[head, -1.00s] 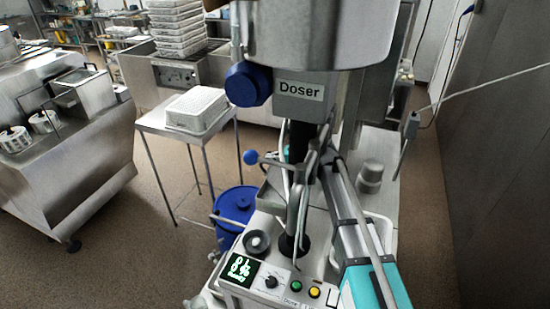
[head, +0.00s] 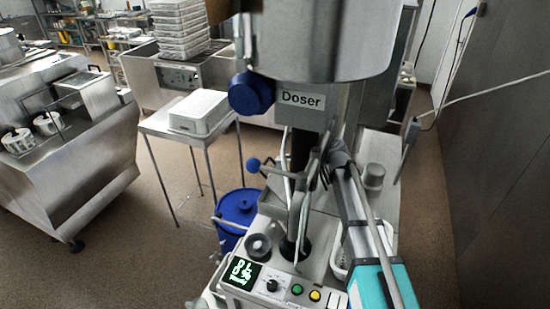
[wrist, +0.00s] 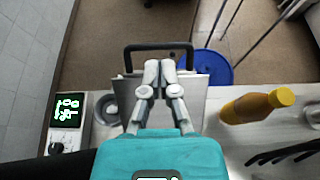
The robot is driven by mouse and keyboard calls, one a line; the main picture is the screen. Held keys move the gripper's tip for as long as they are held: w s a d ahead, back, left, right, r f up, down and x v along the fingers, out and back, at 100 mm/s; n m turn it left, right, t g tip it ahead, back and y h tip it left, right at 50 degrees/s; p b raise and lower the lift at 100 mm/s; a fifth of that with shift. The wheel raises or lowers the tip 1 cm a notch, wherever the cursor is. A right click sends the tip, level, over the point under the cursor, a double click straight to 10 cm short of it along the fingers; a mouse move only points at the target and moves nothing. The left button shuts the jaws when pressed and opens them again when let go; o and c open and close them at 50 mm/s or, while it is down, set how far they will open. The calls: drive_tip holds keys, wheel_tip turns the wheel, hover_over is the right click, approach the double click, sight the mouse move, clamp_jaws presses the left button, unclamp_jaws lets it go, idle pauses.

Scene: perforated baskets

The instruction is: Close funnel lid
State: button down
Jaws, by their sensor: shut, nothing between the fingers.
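The steel funnel (head: 325,40) of the doser fills the top of the head view, cut off by the frame edge. Its lid cannot be made out clearly, so I cannot tell its position. My gripper (wrist: 160,66) shows in the wrist view with its two grey fingers together and nothing between them. A grey metal piece with a black handle (wrist: 158,46) lies beyond and beneath the fingers; I cannot tell whether they touch it. In the head view the gripper's tip is not clearly distinguishable.
The doser's control panel (head: 275,285) stands below the funnel. A blue drum (head: 240,206) stands on the floor beside it.

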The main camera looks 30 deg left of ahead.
drive_tip(key=p+v, duration=0.1)
drive_tip(key=v, duration=0.1)
drive_tip(key=p+v, duration=0.1)
drive_tip(key=v, duration=0.2)
drive_tip(key=shift+d+r, duration=0.1)
drive_tip(key=shift+r, duration=0.4)
